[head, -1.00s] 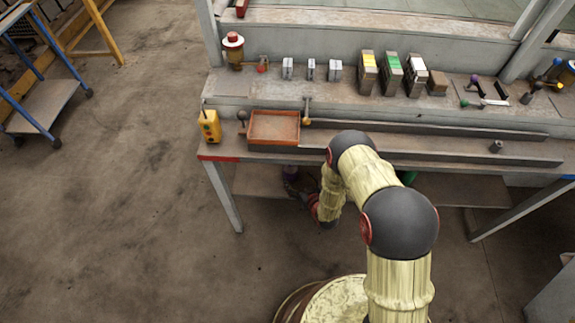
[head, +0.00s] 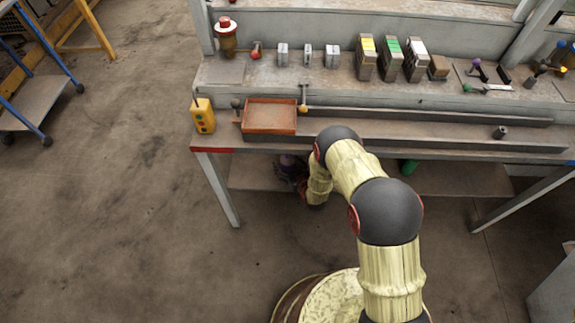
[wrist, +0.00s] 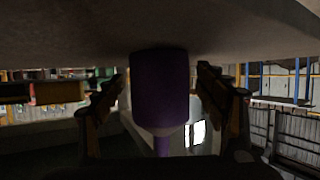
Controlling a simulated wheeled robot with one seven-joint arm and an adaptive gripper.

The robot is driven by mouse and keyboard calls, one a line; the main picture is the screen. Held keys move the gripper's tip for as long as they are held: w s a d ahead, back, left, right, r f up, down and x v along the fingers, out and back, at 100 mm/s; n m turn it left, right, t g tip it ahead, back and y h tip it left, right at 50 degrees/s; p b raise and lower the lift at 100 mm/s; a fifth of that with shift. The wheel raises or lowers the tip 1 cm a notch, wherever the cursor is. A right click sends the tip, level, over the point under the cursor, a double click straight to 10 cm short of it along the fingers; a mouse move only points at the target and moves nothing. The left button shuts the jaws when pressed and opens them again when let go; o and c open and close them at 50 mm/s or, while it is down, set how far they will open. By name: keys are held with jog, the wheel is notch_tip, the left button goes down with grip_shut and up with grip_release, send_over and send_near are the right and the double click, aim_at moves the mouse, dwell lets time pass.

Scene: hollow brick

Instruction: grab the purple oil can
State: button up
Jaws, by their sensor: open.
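The purple oil can (wrist: 160,88) stands between the two fingers of my gripper (wrist: 160,100) in the wrist view. Its wide body meets a grey surface at the top of that picture and its narrow spout points down, so the view looks upside down. The fingers are open, one on each side, with a visible gap to the can. In the head view, only a dark purple bit of the can (head: 287,161) shows on the lower shelf under the workbench. My gripper there is mostly hidden in shadow beside it.
The workbench edge (head: 350,152) overhangs the lower shelf (head: 455,180), close above my forearm. A green object (head: 409,167) is on that shelf to the right.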

jog(key=shift+c, duration=0.3)
jog(key=shift+r, duration=0.1)
jog(key=c, duration=1.4)
